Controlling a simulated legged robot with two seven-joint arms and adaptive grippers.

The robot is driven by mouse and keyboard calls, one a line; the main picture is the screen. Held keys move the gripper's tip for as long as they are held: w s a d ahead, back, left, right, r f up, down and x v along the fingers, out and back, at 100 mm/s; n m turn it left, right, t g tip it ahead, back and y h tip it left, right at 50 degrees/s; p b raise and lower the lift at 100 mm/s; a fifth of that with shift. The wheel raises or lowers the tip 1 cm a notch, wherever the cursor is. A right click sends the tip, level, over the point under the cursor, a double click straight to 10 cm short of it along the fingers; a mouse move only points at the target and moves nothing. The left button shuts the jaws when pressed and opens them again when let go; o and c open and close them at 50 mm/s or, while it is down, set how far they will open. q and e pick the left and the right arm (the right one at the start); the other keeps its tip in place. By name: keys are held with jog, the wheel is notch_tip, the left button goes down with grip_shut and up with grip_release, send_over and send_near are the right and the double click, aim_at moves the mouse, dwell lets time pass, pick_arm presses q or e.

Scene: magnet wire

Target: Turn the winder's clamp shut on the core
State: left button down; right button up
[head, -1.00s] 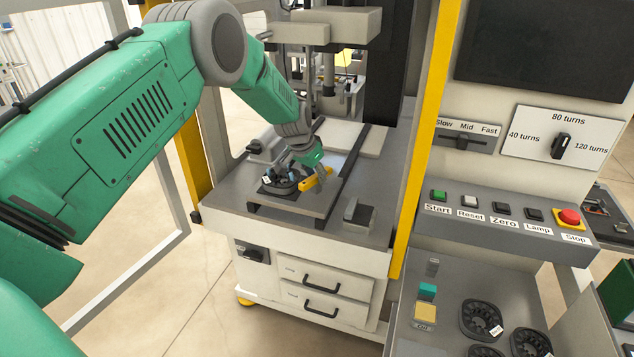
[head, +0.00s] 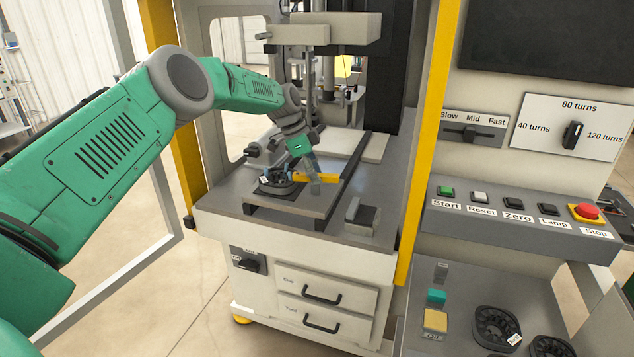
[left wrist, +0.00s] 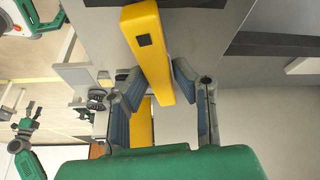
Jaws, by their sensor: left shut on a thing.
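The yellow clamp lever (head: 325,178) lies about level across the winder's plate. In the left wrist view the lever (left wrist: 148,50) runs between the blue finger pads. My left gripper (head: 308,172) is shut on the lever and points down at it. The dark round core (head: 272,186) sits on the plate just left of the lever, with a small white label. The clamp's pivot and its contact with the core are hidden by the gripper. My right gripper is in neither view.
The winder's spindle head (head: 325,30) hangs above and behind. A yellow post (head: 428,140) stands to the right, beside a panel with buttons (head: 510,205). Spare cores (head: 497,328) lie on the lower right tray. A small grey block (head: 360,215) sits on the winder's deck.

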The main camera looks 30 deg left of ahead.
pick_arm(q)
jog(key=shift+w+a+r+m+g+b, duration=0.1)
jog(key=shift+m+g+b, duration=0.15)
jog(key=shift+m, duration=0.35)
jog(key=shift+w+a+r+m+g+b, duration=0.15)
jog(key=shift+m+b, duration=0.15)
jog(key=shift+m, duration=0.3)
jog(key=shift+r+m, duration=0.15)
jog(key=shift+m, duration=0.15)
jog(key=c, duration=1.4)
grip_release()
jog(key=shift+f+h, duration=0.25)
jog(key=shift+h, duration=0.05)
jog(key=shift+f, duration=0.1)
jog(key=shift+s+d, duration=0.1)
jog(key=shift+d, duration=0.1)
